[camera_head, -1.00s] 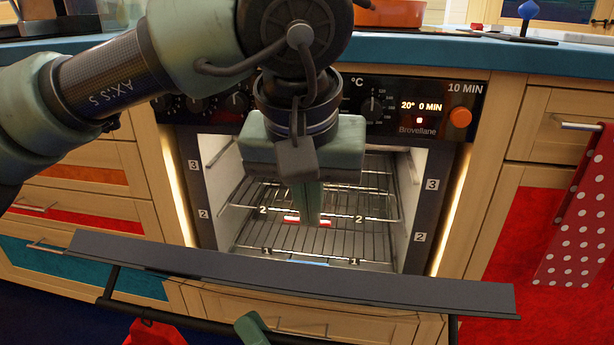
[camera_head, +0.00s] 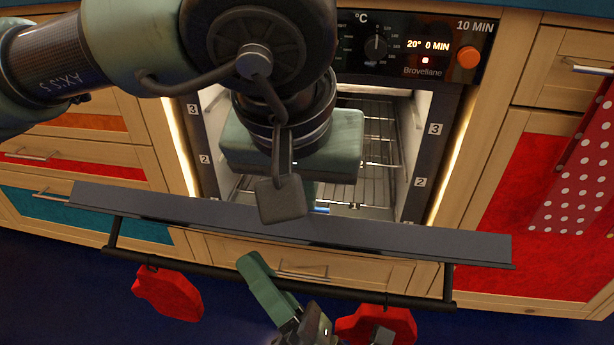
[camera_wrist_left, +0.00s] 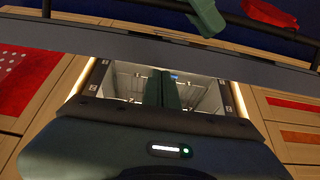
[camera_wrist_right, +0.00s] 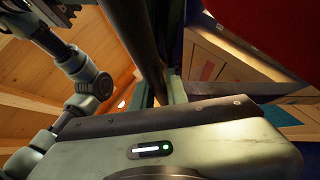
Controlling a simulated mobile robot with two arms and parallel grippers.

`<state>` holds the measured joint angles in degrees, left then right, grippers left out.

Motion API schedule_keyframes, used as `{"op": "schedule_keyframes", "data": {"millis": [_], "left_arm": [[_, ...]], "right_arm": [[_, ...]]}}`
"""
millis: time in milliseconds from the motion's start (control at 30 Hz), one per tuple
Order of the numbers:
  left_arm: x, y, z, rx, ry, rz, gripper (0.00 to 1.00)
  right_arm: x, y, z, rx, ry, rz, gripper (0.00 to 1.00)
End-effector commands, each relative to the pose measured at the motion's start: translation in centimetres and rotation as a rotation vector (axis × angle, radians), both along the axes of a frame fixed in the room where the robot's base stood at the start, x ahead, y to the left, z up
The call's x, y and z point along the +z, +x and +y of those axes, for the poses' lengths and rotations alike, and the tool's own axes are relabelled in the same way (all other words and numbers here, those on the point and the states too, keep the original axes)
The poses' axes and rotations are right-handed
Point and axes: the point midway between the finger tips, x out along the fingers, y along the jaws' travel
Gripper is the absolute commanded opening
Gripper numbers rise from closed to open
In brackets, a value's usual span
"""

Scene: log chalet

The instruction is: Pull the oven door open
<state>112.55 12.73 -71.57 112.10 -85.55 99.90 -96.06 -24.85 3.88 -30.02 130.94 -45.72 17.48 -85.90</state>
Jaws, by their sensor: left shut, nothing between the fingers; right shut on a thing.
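The oven door (camera_head: 380,236) is partly open, tilted out from the top, with its dark upper edge crossing in front of the lit oven cavity. Its black handle bar (camera_head: 215,270) runs along the outer face. My right gripper (camera_head: 268,284) comes up from below and is shut on the bar; the dark bar (camera_wrist_right: 150,50) also shows between its fingers in the right wrist view. My left gripper (camera_head: 308,196) is shut and empty, in front of the opening just above the door's top edge. Its closed fingers (camera_wrist_left: 162,88) point toward the cavity in the left wrist view.
Red mitts (camera_head: 168,292) hang from the handle bar on both sides of my right gripper. A wire rack (camera_head: 375,140) is inside the oven. Wooden drawers stand left and right. A red dotted towel (camera_head: 580,170) hangs at right. The dark blue floor below is open.

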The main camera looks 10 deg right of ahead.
Motion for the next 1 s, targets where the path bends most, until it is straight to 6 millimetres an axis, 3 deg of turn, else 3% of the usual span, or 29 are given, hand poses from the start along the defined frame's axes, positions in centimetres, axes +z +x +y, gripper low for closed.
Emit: {"op": "schedule_keyframes", "data": {"millis": [33,100,367,400,467,500,800,1000], "left_arm": [[-0.8,-1.1,0.3,-0.016,0.015,0.013,0.0],[-1.0,-1.3,0.3,-0.016,0.012,0.008,0.0],[-1.0,-1.4,0.3,-0.016,0.013,0.005,0.0],[-1.0,-1.4,0.3,-0.016,0.013,0.005,0.0],[-1.1,-1.4,0.3,-0.016,0.013,0.005,0.0],[-1.1,-1.4,0.3,-0.016,0.013,0.005,0.0],[-1.1,-1.4,0.3,-0.017,0.013,0.005,0.0],[-1.0,-1.4,0.3,-0.015,0.012,0.004,0.0]], "right_arm": [[0.3,0.4,-0.4,-0.012,0.006,-0.002,0.0],[0.4,0.4,-0.4,-0.013,0.005,-0.002,0.0],[0.4,0.5,-0.5,-0.016,0.006,-0.002,0.0],[0.4,0.5,-0.5,-0.016,0.006,-0.002,0.17],[0.4,0.5,-0.5,-0.017,0.007,-0.002,0.34],[0.4,0.5,-0.5,-0.017,0.007,-0.001,0.36],[0.3,0.4,-0.7,-0.018,0.006,-0.001,0.36],[-1.1,-1.2,-1.8,-0.017,0.003,0.005,0.36]]}}
